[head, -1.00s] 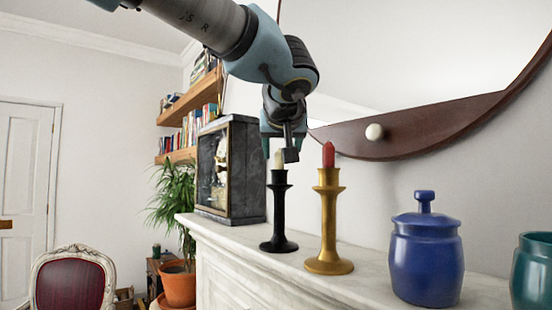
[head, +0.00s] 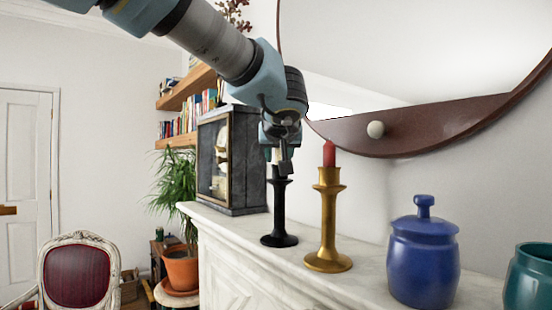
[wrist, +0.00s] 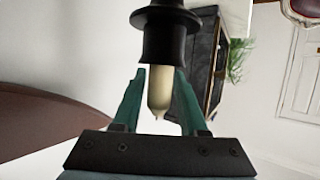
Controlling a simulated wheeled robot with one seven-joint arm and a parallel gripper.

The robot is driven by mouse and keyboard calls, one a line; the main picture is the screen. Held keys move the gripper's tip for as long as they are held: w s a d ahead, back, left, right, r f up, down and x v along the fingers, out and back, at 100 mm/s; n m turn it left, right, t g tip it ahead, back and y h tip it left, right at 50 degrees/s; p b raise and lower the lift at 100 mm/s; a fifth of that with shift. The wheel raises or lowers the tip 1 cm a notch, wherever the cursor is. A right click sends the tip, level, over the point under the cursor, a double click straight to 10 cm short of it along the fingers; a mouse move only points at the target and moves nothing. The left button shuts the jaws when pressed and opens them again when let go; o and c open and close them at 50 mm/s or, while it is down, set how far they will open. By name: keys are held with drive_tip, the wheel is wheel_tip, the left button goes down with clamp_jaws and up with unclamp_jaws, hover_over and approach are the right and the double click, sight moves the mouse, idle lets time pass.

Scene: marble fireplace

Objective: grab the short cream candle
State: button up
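The short cream candle (wrist: 158,92) stands in the black candlestick (head: 279,212) on the mantel. In the wrist view it appears upside down, its pointed tip toward my gripper's base. My gripper (wrist: 161,72) has its two teal fingers on either side of the candle, tips near the candlestick's cup (wrist: 165,20). Thin gaps seem to show between fingers and candle, so the fingers look open around it. In the head view my gripper (head: 277,154) is directly above the black candlestick and hides most of the candle.
A gold candlestick (head: 328,215) with a red candle (head: 329,154) stands close on the right. A blue lidded jar (head: 423,260) and a teal pot (head: 530,278) are further right. A dark cabinet (head: 233,160) stands left. A mirror (head: 420,130) hangs behind.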

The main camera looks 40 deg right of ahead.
clamp_jaws()
idle(0.4)
